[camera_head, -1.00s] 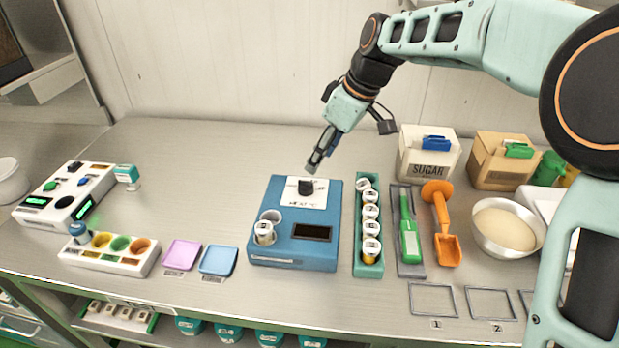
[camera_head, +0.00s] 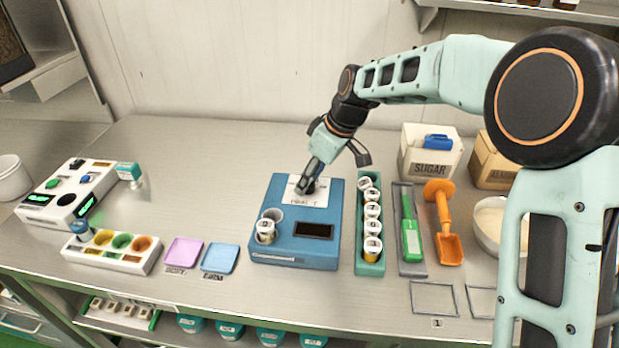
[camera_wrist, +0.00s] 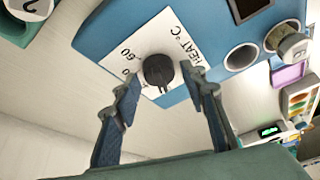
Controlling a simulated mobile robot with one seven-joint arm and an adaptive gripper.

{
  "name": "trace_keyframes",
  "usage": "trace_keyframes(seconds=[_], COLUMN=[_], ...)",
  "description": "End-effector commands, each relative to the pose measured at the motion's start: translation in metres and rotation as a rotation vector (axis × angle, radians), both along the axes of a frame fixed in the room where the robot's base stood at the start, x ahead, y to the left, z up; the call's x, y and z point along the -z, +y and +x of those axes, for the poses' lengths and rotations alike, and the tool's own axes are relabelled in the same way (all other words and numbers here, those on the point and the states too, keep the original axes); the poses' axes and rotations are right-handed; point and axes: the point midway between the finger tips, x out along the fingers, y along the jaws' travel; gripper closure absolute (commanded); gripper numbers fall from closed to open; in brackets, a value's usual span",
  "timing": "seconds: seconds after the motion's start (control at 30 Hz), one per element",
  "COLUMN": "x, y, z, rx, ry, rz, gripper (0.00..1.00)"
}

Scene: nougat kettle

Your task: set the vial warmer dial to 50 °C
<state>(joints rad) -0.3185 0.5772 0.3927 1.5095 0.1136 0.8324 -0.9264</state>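The vial warmer is a blue box (camera_head: 275,240) in the middle of the bench, with a white dial plate (camera_head: 309,201), a dark display (camera_head: 313,231) and vial wells. Its black dial (camera_wrist: 158,70) sits on the plate in the wrist view, beside the printed "HEAT °C" and "60"; other numbers are partly hidden. My gripper (camera_wrist: 163,88) is open, one finger on each side of the dial and apart from it. In the head view my gripper (camera_head: 306,190) is low over the dial and mostly hides it. One capped vial (camera_head: 266,231) stands in a front well.
A green rack (camera_head: 369,262) of several vials stands close to the right of the warmer. A green-handled tool (camera_head: 411,240) and orange scoop (camera_head: 446,240) lie farther right. Pink (camera_head: 184,252) and blue (camera_head: 220,258) trays lie left. The bench behind the warmer is clear.

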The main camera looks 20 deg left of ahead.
Motion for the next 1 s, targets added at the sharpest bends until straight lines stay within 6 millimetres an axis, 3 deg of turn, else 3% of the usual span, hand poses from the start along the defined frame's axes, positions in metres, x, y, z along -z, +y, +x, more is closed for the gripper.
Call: trace_keyframes(seconds=[0.03, 0.3, 0.67, 1.0], x=[-0.0001, -0.0003, 0.0009, 0.0011], y=[0.0000, 0.0000, 0.0002, 0.0014], z=[0.0000, 0.0000, -0.0010, -0.0030], rx=[0.000, 0.000, 0.067, 0.323], ry=[0.000, 0.000, -0.002, -0.004], rz=[0.000, 0.000, 0.000, 0.001], gripper=[0.69, 0.97, 0.97, 0.97])
